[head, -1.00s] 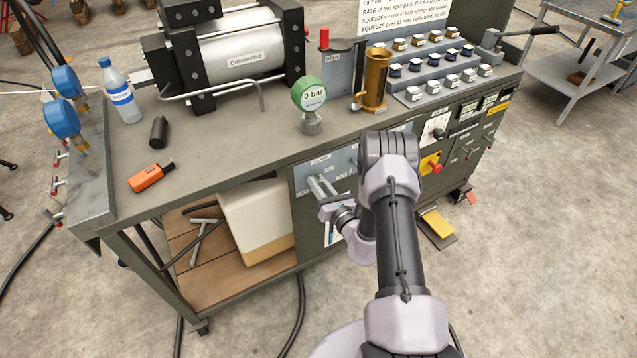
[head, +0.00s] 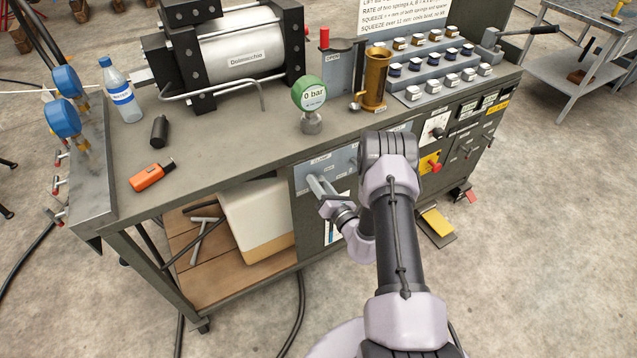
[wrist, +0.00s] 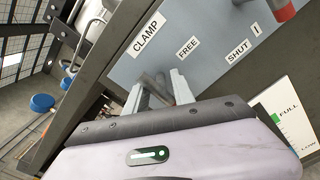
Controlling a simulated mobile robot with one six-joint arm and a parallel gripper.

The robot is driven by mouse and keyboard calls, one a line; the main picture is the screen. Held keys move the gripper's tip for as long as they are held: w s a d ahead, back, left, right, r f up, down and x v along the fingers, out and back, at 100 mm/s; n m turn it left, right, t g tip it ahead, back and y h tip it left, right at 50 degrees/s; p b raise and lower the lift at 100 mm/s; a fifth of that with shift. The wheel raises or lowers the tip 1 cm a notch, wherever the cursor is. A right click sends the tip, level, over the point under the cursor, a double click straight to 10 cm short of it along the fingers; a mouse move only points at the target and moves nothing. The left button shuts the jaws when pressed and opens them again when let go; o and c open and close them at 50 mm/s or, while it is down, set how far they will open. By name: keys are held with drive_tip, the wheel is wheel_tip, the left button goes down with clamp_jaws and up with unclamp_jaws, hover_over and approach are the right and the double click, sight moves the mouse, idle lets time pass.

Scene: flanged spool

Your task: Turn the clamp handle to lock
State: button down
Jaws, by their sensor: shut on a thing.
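The clamp handle (wrist: 156,86) is a grey metal bar on a blue-grey panel (wrist: 205,55). In the wrist view it lies between the two fingers of my gripper (wrist: 158,92), which is shut on it. The labels CLAMP (wrist: 145,38), FREE (wrist: 187,47) and SHUT (wrist: 238,51) are on the panel. The handle sits below FREE in the picture, away from SHUT. In the head view my gripper (head: 318,187) is at the bench's front panel, and the handle is mostly hidden there by the fingers.
A red-tipped lever (wrist: 284,8) is at the top of the wrist view, and a level gauge (wrist: 290,118) is at the right. In the head view the bench (head: 240,130) carries a green-rimmed gauge (head: 309,95) and a brass cylinder (head: 376,75). An open shelf (head: 205,255) lies left of the panel.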

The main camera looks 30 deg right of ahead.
drive_tip(key=c, duration=1.1)
unclamp_jaws()
drive_tip(key=s+p, duration=0.1)
drive_tip(key=s, duration=0.4)
drive_tip(key=s+p, duration=0.2)
drive_tip(key=s, duration=0.4)
drive_tip(key=s+p, duration=0.2)
drive_tip(key=s, duration=0.4)
drive_tip(key=shift+s+d, duration=0.25)
